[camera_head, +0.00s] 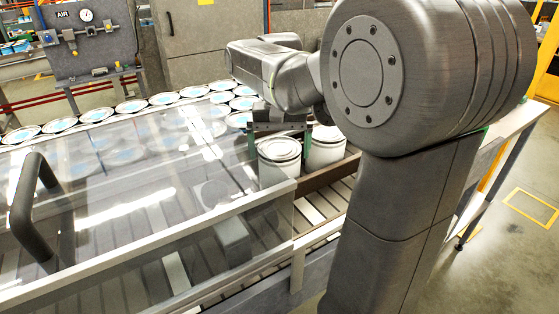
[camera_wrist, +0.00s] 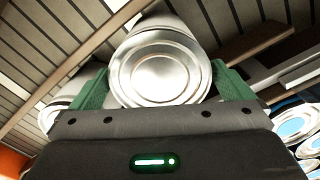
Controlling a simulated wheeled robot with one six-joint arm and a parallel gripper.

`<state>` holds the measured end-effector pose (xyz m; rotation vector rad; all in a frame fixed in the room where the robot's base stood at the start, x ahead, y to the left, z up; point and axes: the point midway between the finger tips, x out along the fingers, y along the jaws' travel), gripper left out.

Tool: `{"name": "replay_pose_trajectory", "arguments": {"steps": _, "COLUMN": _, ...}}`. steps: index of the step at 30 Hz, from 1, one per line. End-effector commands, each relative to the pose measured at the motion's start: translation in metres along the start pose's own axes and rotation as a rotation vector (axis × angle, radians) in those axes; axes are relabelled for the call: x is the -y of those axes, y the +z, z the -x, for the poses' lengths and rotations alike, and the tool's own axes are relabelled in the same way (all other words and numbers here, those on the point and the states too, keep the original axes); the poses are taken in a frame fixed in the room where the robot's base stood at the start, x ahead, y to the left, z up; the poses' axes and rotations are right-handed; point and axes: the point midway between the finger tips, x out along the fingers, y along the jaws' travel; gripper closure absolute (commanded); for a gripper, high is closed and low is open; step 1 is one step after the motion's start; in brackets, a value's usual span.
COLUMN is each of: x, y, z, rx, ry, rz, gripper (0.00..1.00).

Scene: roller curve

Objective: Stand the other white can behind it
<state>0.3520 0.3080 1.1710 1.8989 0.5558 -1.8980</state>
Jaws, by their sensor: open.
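A white can (camera_head: 279,162) with a bare metal lid stands upright at the conveyor's right end, partly behind the clear panel. My gripper (camera_head: 280,138) is over it, with one green finger on each side. In the wrist view the can (camera_wrist: 160,72) lies between the open green fingers (camera_wrist: 163,84); whether they touch it I cannot tell. The other white can (camera_head: 326,146) stands close by to the right, partly hidden by my gripper and arm. It also shows at the left in the wrist view (camera_wrist: 60,112), mostly hidden behind a finger.
A clear guard panel (camera_head: 110,205) with a dark handle (camera_head: 30,205) covers the near rollers. Several blue-topped cans (camera_head: 130,106) line the far side of the conveyor. A brown rail (camera_head: 330,174) runs beside the white cans. Bare rollers (camera_head: 310,212) show in front of them.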

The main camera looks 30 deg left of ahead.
Motion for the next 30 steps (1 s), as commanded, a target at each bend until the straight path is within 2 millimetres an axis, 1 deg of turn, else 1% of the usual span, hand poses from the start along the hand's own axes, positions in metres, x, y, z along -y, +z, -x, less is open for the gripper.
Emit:
{"name": "replay_pose_trajectory", "arguments": {"steps": 1, "x": 0.0, "y": -0.001, "z": 0.013, "rx": -0.005, "ry": -0.002, "rz": 0.0, "gripper": 0.0}}
{"name": "replay_pose_trajectory", "arguments": {"steps": 6, "x": 0.0, "y": 0.0, "z": 0.047, "rx": -0.003, "ry": -0.001, "rz": 0.0, "gripper": 0.0}}
{"name": "replay_pose_trajectory", "arguments": {"steps": 9, "x": 0.0, "y": -0.001, "z": 0.062, "rx": -0.002, "ry": -0.001, "rz": 0.0, "gripper": 0.0}}
{"name": "replay_pose_trajectory", "arguments": {"steps": 12, "x": 0.0, "y": 0.0, "z": 0.071, "rx": -0.001, "ry": 0.0, "rz": 0.0, "gripper": 0.0}}
{"name": "replay_pose_trajectory", "arguments": {"steps": 17, "x": 0.0, "y": 0.0, "z": 0.077, "rx": 0.0, "ry": 0.0, "rz": 0.0, "gripper": 0.0}}
{"name": "replay_pose_trajectory", "arguments": {"steps": 30, "x": 0.0, "y": 0.0, "z": 0.077, "rx": 0.0, "ry": 0.0, "rz": 0.0, "gripper": 0.0}}
